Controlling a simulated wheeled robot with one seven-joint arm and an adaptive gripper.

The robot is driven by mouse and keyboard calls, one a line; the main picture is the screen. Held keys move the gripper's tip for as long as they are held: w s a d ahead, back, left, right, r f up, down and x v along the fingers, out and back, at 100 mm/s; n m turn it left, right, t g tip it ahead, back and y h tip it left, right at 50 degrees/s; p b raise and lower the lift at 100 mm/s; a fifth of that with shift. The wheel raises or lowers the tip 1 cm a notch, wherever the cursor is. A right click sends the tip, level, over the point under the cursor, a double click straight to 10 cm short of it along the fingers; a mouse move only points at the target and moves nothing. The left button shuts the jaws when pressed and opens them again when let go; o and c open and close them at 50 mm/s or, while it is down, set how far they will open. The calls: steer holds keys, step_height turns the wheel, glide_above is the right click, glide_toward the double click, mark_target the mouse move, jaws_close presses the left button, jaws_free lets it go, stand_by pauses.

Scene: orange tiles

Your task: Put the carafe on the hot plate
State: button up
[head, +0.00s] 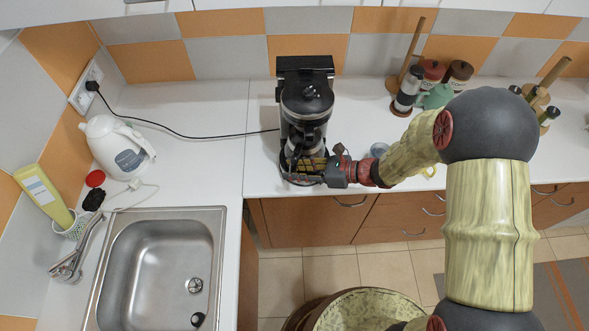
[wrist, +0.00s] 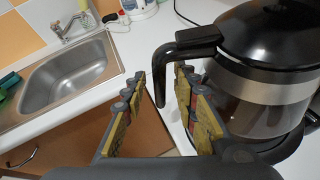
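The carafe (wrist: 262,92), with dark glass, a steel band, a black lid and a black handle, stands at the front of the black coffee maker (head: 305,68). In the head view the carafe (head: 303,133) is partly covered by my gripper (head: 312,170). In the wrist view my gripper (wrist: 160,95) is open, with the carafe's handle (wrist: 162,80) between its fingers and a gap visible beside it. The black round base with the hot plate (wrist: 285,150) shows under the carafe. The carafe looks upright on it, but the contact is largely hidden.
A steel sink (head: 160,265) and a white kettle (head: 117,147) are on the left. A black cord (head: 190,135) runs from the wall to the coffee maker. A small cup (head: 379,149) is near my wrist.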

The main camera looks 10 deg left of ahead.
steer(key=shift+d+r, duration=0.15)
steer(key=shift+r, duration=0.05)
steer(key=p+v, duration=0.1)
steer(key=v, duration=1)
steer(key=shift+d+r, duration=0.15)
steer(key=shift+d, duration=0.15)
steer(key=s+d+r+n+g+h, duration=0.2)
steer(key=s+d+r+n+h, duration=0.3)
steer(key=s+r+n, duration=0.5)
steer(key=s+d+r+n+t+h, duration=0.6)
steer(key=d+r+n+h, duration=0.2)
steer(key=d+r+n, duration=0.3)
steer(key=shift+s+d+r+h, duration=0.2)
steer(key=shift+d+r+h, duration=0.1)
steer(key=shift+d+r, duration=0.45)
steer(key=shift+f, duration=0.1)
